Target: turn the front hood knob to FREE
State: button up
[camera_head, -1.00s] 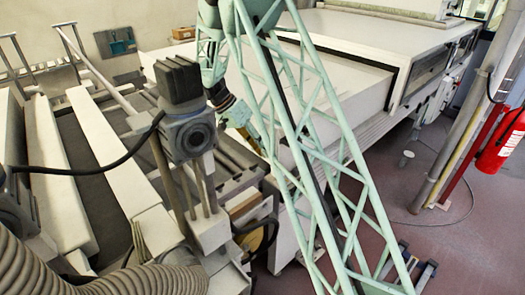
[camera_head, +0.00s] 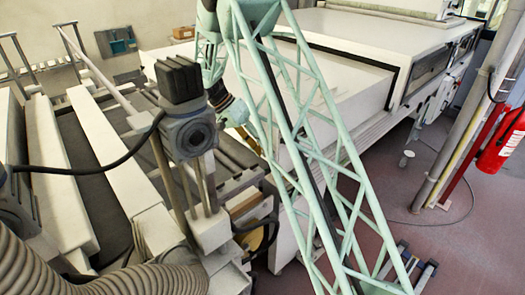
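The front hood knob cannot be made out in this view. The white hood housing (camera_head: 345,45) stands at the back right, with a long pale flat section in front of it. My gripper's end of the arm (camera_head: 232,108) shows at the upper middle, beside the left edge of the pale section. My arm's pale green lattice crosses in front of that area. The fingers are too small and too covered to read, so I cannot tell whether they are open or shut, or touching anything.
A grey motor-like unit (camera_head: 187,105) on posts stands left of my wrist, with a black cable. Pale rails (camera_head: 115,160) and a ribbed hose (camera_head: 75,265) fill the left. A red extinguisher (camera_head: 500,140) hangs at far right. Reddish floor (camera_head: 440,220) is partly clear.

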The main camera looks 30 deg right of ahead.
jog(key=v, duration=1.2)
dwell(0.7)
